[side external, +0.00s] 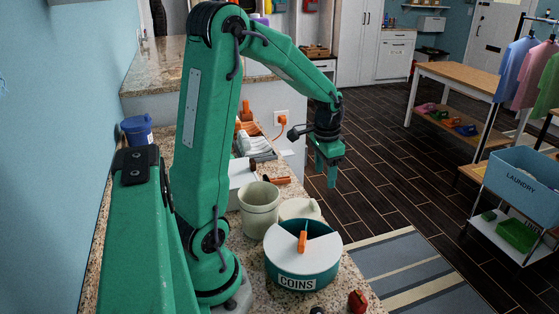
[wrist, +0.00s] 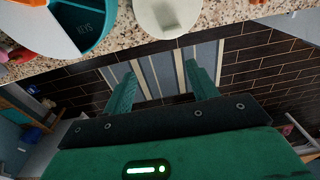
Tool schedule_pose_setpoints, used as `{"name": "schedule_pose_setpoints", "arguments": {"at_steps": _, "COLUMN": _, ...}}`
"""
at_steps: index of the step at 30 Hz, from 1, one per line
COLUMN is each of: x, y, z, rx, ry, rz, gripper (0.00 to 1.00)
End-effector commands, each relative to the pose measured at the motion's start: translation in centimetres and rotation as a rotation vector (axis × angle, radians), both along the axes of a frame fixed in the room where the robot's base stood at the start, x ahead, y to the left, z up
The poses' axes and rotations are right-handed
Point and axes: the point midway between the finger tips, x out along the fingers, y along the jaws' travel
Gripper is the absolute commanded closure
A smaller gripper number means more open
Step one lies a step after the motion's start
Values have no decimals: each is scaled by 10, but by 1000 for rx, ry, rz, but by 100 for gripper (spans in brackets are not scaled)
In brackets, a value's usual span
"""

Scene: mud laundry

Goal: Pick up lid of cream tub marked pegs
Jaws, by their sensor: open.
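A cream tub (side external: 259,212) stands open on the speckled counter; no peg marking is readable. A cream round lid (side external: 300,208) lies on the counter just right of it, partly hidden behind the teal tub. The same cream round shape shows at the top of the wrist view (wrist: 162,14), cut by the frame edge. My gripper (side external: 326,182) is open and empty, raised beyond the counter edge, apart from the lid. In the wrist view its two fingers (wrist: 162,82) point up the picture, with floor and striped rug between them.
A round teal tub (side external: 302,275) marked COINS, with white sections and an orange handle, stands in front of the lid. It shows KEYS in the wrist view (wrist: 92,32). A red item (side external: 357,300) lies near the counter edge. A blue tub (side external: 137,129) stands farther back.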

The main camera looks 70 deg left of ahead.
Motion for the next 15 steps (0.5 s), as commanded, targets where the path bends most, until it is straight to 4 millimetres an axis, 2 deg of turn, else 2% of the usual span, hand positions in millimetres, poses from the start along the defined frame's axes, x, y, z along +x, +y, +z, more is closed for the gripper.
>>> {"name": "schedule_pose_setpoints", "arguments": {"at_steps": 1, "x": 0, "y": 9, "z": -9, "rx": -8, "ry": 17, "rz": 5, "gripper": 42}}
{"name": "schedule_pose_setpoints", "arguments": {"at_steps": 6, "x": 2, "y": 27, "z": -28, "rx": -23, "ry": 46, "rz": 2, "gripper": 42}}
{"name": "schedule_pose_setpoints", "arguments": {"at_steps": 15, "x": 1, "y": 34, "z": -35, "rx": -30, "ry": 57, "rz": 0, "gripper": 42}}
